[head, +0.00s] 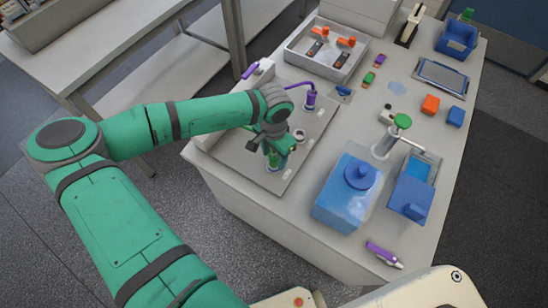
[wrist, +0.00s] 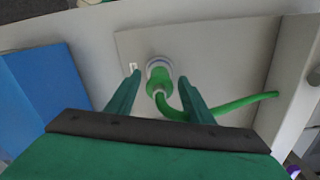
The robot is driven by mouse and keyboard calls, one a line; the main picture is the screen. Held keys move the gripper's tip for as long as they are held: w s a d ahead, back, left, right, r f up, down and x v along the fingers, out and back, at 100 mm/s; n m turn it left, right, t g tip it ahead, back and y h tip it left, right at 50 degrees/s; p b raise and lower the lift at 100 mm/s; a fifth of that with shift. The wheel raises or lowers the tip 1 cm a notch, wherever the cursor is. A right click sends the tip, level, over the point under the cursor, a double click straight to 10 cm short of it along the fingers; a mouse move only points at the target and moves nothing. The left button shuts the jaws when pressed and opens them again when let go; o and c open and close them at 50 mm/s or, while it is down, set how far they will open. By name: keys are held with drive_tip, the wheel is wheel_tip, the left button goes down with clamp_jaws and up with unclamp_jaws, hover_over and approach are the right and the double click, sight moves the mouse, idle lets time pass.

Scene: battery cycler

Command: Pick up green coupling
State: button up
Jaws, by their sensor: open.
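The green coupling (wrist: 158,78) shows in the wrist view as a green cylinder with a pale ring at its far end, on a grey plate. A green hose (wrist: 238,103) curves from it and runs right, passing by the right finger. My gripper (wrist: 159,75) is open, one finger to each side of the coupling in this view. Whether the fingers touch it or are level with it, I cannot tell. In the head view my gripper (head: 275,158) is over the plate, and a bit of the coupling (head: 273,163) shows beneath it, mostly hidden.
A purple coupling (head: 310,99) with a purple hose stands farther back on the plate (head: 240,158). A pale ring (head: 299,135) lies near my gripper. A blue box (head: 345,200) stands to the right. A white tray (head: 296,66) with orange and dark items is at the back.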

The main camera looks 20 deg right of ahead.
drive_tip(key=shift+f, duration=0.2)
drive_tip(key=c, duration=1.1)
drive_tip(key=shift+r, duration=0.15)
drive_tip(key=shift+r, duration=0.25)
wheel_tip(320, 180, up, 2)
drive_tip(key=shift+s+a+r, duration=0.25)
drive_tip(key=shift+s+r, duration=1.45)
drive_tip(key=shift+s, duration=0.65)
drive_tip(key=shift+s+a+r, duration=0.3)
drive_tip(key=shift+s+r, duration=1.4)
drive_tip(key=shift+s, duration=0.6)
drive_tip(key=shift+s+a+r, duration=0.25)
drive_tip(key=shift+s+r, duration=1.45)
drive_tip(key=shift+s, duration=0.65)
